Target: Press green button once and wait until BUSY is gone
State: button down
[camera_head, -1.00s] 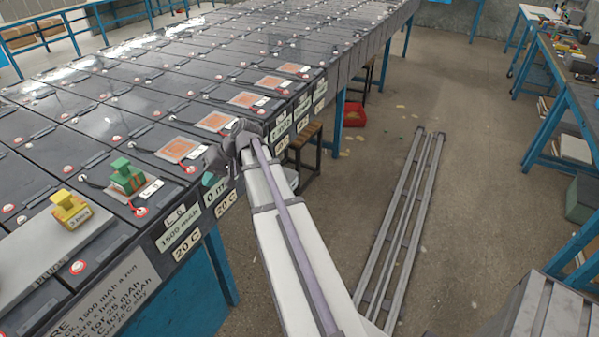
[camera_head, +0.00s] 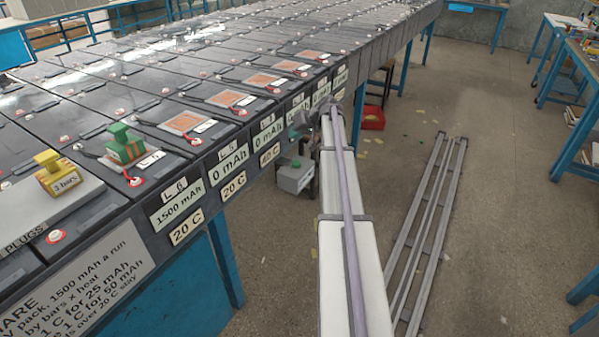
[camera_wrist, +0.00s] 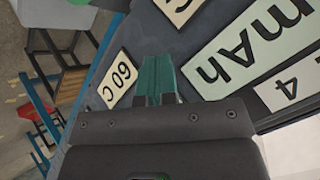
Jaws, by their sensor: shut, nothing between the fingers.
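A grey box (camera_head: 295,176) sits low beside the battery row in the head view, with a small green spot (camera_head: 296,163) on top that looks like the green button. The box also shows at the top left of the wrist view (camera_wrist: 60,14), with a bit of green at the frame edge. My gripper (camera_wrist: 158,62) has its teal fingertips shut and empty, close to the label face of the batteries. In the head view my gripper (camera_head: 297,133) is above the box, apart from it. No BUSY sign is readable.
A green plug (camera_head: 124,145) sits on the battery labelled L 6, 1500 mAh. A yellow plug (camera_head: 57,176) marked 3 bars stands on a grey plate. A red bin (camera_head: 373,118) and metal rails (camera_head: 430,230) lie on the floor. The aisle is mostly clear.

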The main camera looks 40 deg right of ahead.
aim_at(297, 162)
jog(key=shift+w+d+f, duration=0.2)
jog(key=shift+d+f, duration=0.2)
jog(key=shift+d, duration=0.4)
jog(key=shift+f, duration=0.1)
notch_tip(297, 162, down, 9)
jog(key=b, duration=0.9)
dwell(1.0)
jog(key=shift+f+b, duration=0.25)
jog(key=shift+b, duration=0.15)
jog(key=shift+f+b, duration=0.45)
dwell(0.5)
jog(key=shift+r, duration=0.2)
jog(key=shift+r+p, duration=0.7)
jog(key=shift+p, duration=0.2)
